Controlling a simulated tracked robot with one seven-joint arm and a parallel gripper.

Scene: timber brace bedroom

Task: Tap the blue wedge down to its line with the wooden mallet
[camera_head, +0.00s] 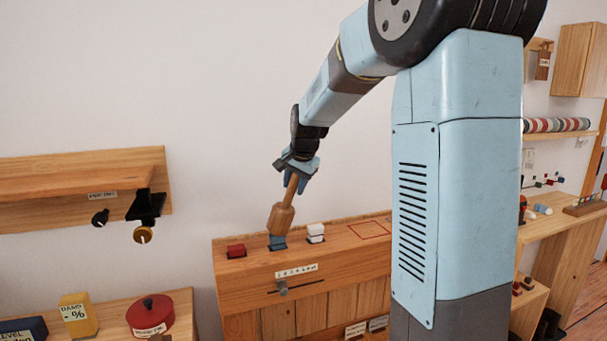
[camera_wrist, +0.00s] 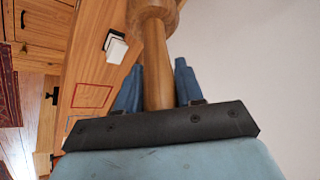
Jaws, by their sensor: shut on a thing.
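The wooden mallet (camera_head: 283,217) is in my gripper (camera_head: 297,178), which is shut on its handle. The mallet hangs head down, slightly tilted, over the blue wedge (camera_head: 277,241). In the head view the head overlaps the top of the wedge; I cannot tell whether they touch. The wedge sits in the timber beam top, and its line is too small to make out. In the wrist view the mallet handle (camera_wrist: 156,65) runs between both blue fingers, and the blue wedge is hidden.
A red wedge (camera_head: 236,251) stands left of the blue one and a white wedge (camera_head: 315,232) right of it, on the wooden bench (camera_head: 340,257). A red outlined square (camera_head: 369,230) is empty. A shelf with a black clamp (camera_head: 147,207) is at left.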

